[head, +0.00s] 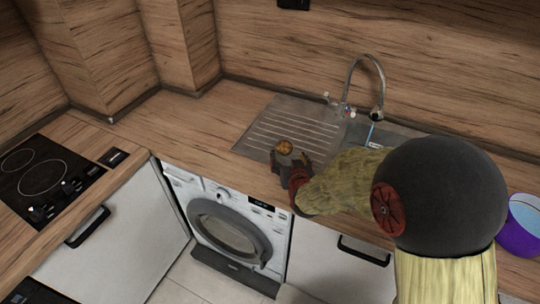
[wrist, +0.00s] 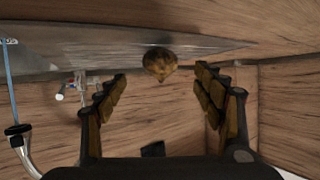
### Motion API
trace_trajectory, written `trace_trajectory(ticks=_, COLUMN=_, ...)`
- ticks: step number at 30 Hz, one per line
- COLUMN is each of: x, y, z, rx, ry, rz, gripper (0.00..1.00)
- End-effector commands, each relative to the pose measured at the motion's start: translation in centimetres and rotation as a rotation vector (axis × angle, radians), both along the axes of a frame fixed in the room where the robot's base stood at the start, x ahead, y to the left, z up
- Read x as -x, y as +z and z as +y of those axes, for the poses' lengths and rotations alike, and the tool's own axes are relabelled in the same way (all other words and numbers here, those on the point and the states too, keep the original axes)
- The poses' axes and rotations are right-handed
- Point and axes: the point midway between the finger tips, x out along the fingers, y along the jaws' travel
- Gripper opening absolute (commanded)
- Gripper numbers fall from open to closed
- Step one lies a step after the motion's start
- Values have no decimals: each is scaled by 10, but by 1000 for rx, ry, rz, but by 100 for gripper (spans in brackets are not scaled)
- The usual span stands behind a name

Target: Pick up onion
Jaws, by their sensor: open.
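The onion (head: 284,148) is small, round and brown. It rests on the metal drainboard of the sink, near its front edge. My gripper (head: 290,163) is at the front of the drainboard, just short of the onion. In the wrist view the onion (wrist: 160,64) shows between and beyond the two fingers of my gripper (wrist: 160,82). The fingers are wide apart with nothing held between them, and the onion looks clear of both.
The ribbed drainboard (head: 262,132) is otherwise clear. A curved tap (head: 366,62) stands behind the sink basin, which my arm partly hides. A purple bowl (head: 522,228) is at the right. A black hob (head: 45,178) is at the left. The wooden counter (head: 185,112) between is bare.

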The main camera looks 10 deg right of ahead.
Motion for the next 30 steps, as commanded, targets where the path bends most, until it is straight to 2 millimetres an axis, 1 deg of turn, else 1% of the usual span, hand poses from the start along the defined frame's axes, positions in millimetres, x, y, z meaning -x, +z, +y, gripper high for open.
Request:
trace_trajectory(ticks=11, x=-33, y=-16, z=-3, rx=1, ry=-2, rz=-6, gripper=68)
trace_trajectory(ticks=15, x=-52, y=-24, z=-4, rx=0, ry=-3, rz=-7, gripper=68)
trace_trajectory(ticks=19, x=-67, y=-29, z=-5, rx=1, ry=-2, rz=-7, gripper=68)
trace_trajectory(ticks=23, x=-72, y=-30, z=-6, rx=1, ry=-2, rz=-6, gripper=68)
trace_trajectory(ticks=29, x=-72, y=-29, z=-6, rx=1, ry=-2, rz=-6, gripper=68)
trace_trajectory(ticks=30, x=-72, y=-29, z=-6, rx=1, ry=-1, rz=-6, gripper=66)
